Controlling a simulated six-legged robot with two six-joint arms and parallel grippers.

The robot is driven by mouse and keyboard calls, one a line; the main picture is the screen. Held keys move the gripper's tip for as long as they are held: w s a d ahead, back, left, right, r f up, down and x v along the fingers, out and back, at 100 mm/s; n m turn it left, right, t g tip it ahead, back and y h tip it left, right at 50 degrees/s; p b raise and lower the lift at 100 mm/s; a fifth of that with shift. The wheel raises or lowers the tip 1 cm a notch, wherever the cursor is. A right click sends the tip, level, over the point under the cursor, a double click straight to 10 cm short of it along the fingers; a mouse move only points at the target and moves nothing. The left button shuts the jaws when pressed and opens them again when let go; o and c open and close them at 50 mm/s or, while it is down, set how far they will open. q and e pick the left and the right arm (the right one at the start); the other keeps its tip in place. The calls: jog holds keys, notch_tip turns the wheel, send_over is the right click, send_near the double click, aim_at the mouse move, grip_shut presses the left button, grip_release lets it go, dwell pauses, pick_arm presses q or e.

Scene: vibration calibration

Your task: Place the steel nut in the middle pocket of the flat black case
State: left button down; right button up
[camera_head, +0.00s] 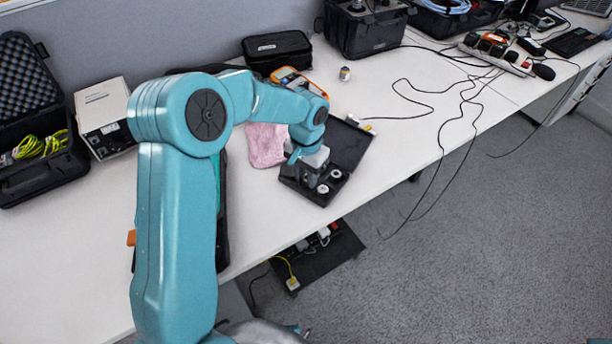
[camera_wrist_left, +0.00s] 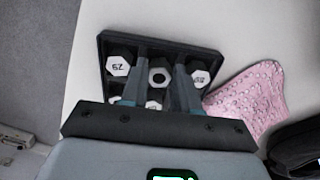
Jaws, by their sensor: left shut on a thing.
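The flat black case (camera_head: 300,188) lies open on the white table, its lid (camera_head: 353,147) folded back. It also shows in the left wrist view (camera_wrist_left: 195,48). My left gripper (camera_head: 311,172) reaches down over the case. In the left wrist view its two fingers (camera_wrist_left: 161,76) are shut on the steel nut (camera_wrist_left: 160,62), a hexagonal ring with a dark hole. The nut is at the case's middle; I cannot tell whether it rests in the pocket or hangs just above. In the head view the arm hides the nut. My right gripper is out of view.
White-topped hexagonal pieces (camera_wrist_left: 118,65) sit in other pockets close around the fingers. An orange multimeter (camera_head: 289,75) and black pouch (camera_head: 277,47) stand behind. The table's front edge is near the case.

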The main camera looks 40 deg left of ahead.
pick_arm(q)
jog(key=shift+f, duration=0.4)
jog(key=shift+r, duration=0.1)
jog(key=shift+f, duration=0.2)
jog(key=c, duration=1.1)
grip_release()
